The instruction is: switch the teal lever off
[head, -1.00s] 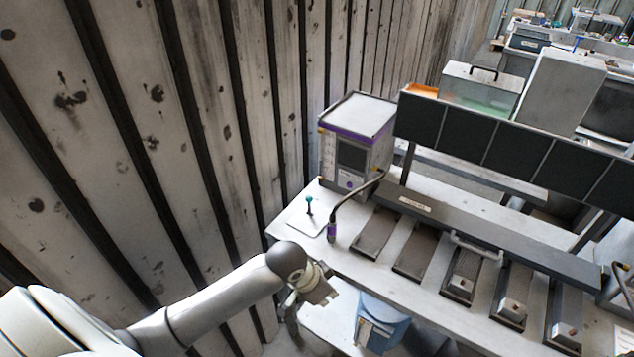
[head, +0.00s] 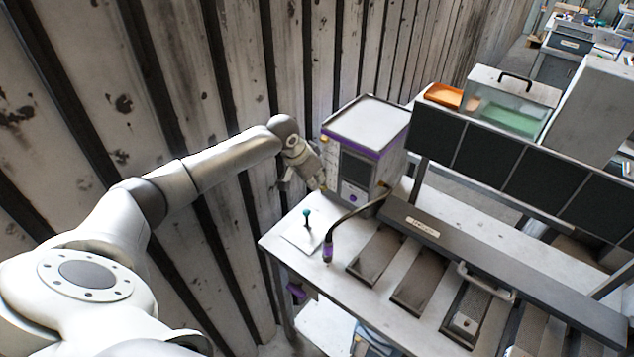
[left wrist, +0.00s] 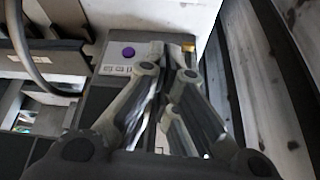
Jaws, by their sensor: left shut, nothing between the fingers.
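The teal lever (head: 307,214) stands on a pale square plate (head: 296,238) at the left end of the bench, its teal knob on top of a thin dark stem. It looks about upright; I cannot tell its switch position. My left gripper (head: 317,184) is shut and empty, above and behind the lever in the head view, close to the left front edge of the purple-trimmed box. It appears apart from the lever. In the left wrist view the shut fingers (left wrist: 168,58) point toward a grey face with a purple button. The lever is not seen there. My right gripper is not in view.
The purple-trimmed box (head: 367,150) stands behind the lever. A black hose with a purple end (head: 327,252) is just right of the plate. Dark slots (head: 377,252) line the bench farther right. A ribbed wall (head: 215,120) runs close along the left.

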